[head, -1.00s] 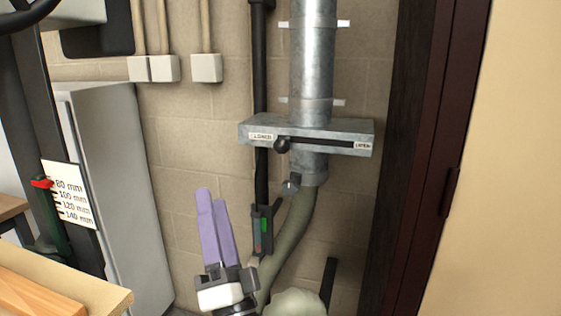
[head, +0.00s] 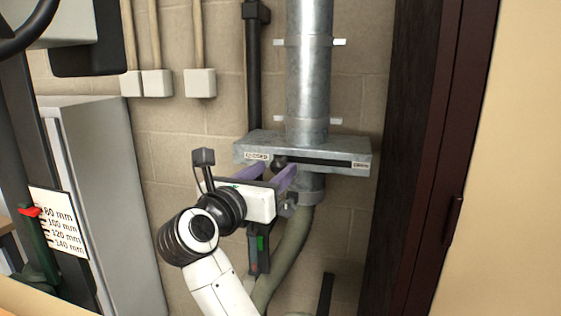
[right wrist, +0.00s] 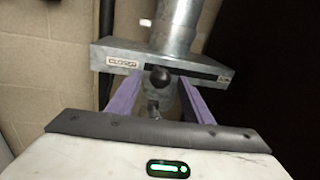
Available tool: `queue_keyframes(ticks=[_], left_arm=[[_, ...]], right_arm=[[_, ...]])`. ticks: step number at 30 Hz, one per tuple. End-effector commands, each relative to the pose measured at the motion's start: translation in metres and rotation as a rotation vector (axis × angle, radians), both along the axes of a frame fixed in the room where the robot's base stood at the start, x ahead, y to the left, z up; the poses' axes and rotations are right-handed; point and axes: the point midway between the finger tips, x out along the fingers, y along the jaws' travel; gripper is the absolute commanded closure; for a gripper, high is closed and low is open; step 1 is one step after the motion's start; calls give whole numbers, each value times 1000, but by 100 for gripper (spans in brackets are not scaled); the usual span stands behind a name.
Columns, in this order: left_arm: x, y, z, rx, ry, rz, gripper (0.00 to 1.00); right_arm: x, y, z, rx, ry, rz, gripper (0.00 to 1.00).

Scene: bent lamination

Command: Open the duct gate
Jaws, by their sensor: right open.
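The duct gate (head: 325,147) is a grey metal box around the round duct on the wall, with a dark slot, a label reading CLOSED at its left end and OPEN at its right. Its black knob (head: 279,162) stands at the CLOSED end of the slot; the knob also shows in the right wrist view (right wrist: 159,77). My right gripper (head: 276,170) is open, its purple fingers just in front of the gate. In the right wrist view the fingers (right wrist: 159,98) lie to either side of the knob, with gaps. My left gripper is not in view.
A metal duct (head: 309,70) runs up from the gate, and a flexible hose (head: 289,245) hangs below it. A black pipe (head: 254,85) runs left of the duct. A dark door frame (head: 410,170) stands on the right. A grey cabinet (head: 105,190) is on the left.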

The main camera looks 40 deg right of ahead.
Motion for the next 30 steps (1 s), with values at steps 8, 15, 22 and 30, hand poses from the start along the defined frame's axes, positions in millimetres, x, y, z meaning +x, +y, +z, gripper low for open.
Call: queue_keyframes(ticks=[8,15,22,30], left_arm=[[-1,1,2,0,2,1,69],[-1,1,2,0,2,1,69],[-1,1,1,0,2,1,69],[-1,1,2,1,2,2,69]], right_arm=[[9,-20,0,-2,0,9,54],[10,-22,0,-1,-1,10,54],[10,-21,0,-2,0,10,82],[8,-23,0,-1,1,8,100]])
